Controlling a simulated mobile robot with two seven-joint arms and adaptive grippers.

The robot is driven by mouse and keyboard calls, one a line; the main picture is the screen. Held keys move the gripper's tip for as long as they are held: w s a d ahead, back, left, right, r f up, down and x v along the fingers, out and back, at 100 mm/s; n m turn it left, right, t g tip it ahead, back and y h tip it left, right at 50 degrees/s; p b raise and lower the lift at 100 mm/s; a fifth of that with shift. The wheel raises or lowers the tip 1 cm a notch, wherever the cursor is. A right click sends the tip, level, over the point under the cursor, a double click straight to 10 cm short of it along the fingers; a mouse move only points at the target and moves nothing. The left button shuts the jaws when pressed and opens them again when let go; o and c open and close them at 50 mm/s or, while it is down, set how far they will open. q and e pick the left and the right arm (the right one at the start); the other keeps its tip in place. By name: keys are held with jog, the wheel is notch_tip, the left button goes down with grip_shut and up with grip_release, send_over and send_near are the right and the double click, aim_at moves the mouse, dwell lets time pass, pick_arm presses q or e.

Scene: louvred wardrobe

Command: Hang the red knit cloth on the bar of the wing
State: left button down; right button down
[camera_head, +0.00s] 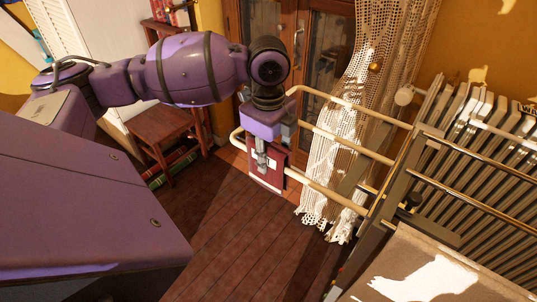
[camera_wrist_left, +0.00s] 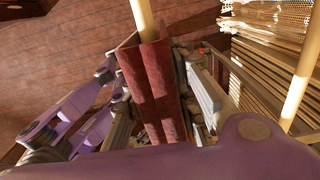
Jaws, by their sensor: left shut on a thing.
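The red knit cloth (camera_head: 270,172) hangs below my left gripper (camera_head: 262,158) at the near bar of the wing (camera_head: 325,192), with a pale strip along its lower edge. In the left wrist view the cloth (camera_wrist_left: 160,95) lies between my left fingers (camera_wrist_left: 160,100), as a dark red fold with two halves. The cream bar (camera_wrist_left: 143,18) runs into the cloth's upper end, and the cloth seems to lie over it. My left gripper is shut on the cloth. How far the cloth hangs on the far side is hidden. My right gripper is not in view.
The wing's far bars (camera_head: 355,108) extend from a metal drying rack (camera_head: 400,185) in front of a ribbed radiator (camera_head: 490,110). A lace curtain (camera_head: 345,120) hangs just behind the bars. A small wooden stool (camera_head: 165,130) stands at the left. The wooden floor (camera_head: 225,225) below is clear.

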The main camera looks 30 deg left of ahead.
pick_arm(q)
notch_tip(320, 180, down, 4)
jog(key=shift+r, duration=0.25)
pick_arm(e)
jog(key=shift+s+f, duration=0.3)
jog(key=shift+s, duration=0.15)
pick_arm(q)
jog(key=c, duration=1.3)
grip_release()
jog(key=shift+c, duration=0.2)
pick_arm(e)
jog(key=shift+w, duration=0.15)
pick_arm(q)
jog(key=shift+r, duration=0.1)
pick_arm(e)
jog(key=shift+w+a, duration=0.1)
pick_arm(q)
notch_tip(320, 180, up, 12)
jog(key=shift+f, duration=0.1)
